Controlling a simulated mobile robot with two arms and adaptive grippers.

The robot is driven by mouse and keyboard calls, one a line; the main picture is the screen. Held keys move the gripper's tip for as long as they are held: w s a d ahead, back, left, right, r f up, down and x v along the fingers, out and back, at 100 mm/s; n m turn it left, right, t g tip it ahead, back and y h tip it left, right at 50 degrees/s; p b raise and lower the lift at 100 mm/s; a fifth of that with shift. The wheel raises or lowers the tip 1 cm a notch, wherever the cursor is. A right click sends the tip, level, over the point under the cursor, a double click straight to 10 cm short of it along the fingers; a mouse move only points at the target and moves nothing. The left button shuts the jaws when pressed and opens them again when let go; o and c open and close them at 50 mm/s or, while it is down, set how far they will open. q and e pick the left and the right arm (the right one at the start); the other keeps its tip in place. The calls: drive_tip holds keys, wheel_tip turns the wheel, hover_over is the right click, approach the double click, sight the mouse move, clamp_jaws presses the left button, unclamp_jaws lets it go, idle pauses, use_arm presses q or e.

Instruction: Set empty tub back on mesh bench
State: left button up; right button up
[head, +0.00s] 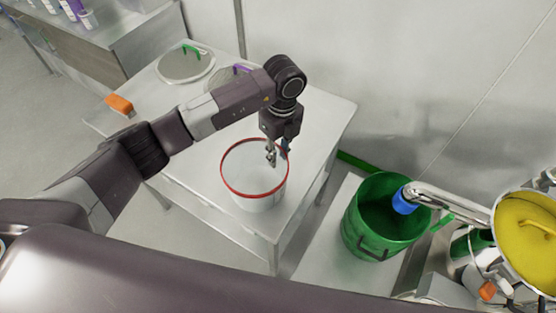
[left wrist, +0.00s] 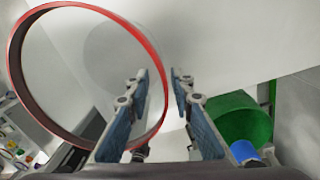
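The tub (head: 262,198) is white with a red rim and stands at the front corner of a white-topped table (head: 325,110); the visible inside looks pale and bare. Its red rim fills the left of the left wrist view (left wrist: 80,137). My left gripper (head: 278,152) points down at the tub's right rim. In the left wrist view its fingers (left wrist: 163,85) are apart, one inside the rim and one outside, with visible gaps; the grip looks open. The tub's base is partly hidden. My right gripper is not in view. I cannot make out a mesh surface.
A green bucket (head: 362,222) stands right of the table, under a metal pipe with a blue end (head: 404,201). A yellow-lidded vessel (head: 527,240) is at far right. Round lids with green (head: 186,66) and purple handles and an orange block (head: 119,104) lie behind the arm.

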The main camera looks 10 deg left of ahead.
use_arm(q)
wheel_tip(320, 180, up, 9)
drive_tip(key=b, duration=0.2)
drive_tip(key=shift+w+d+r+b, duration=0.2)
drive_tip(key=shift+b, duration=0.2)
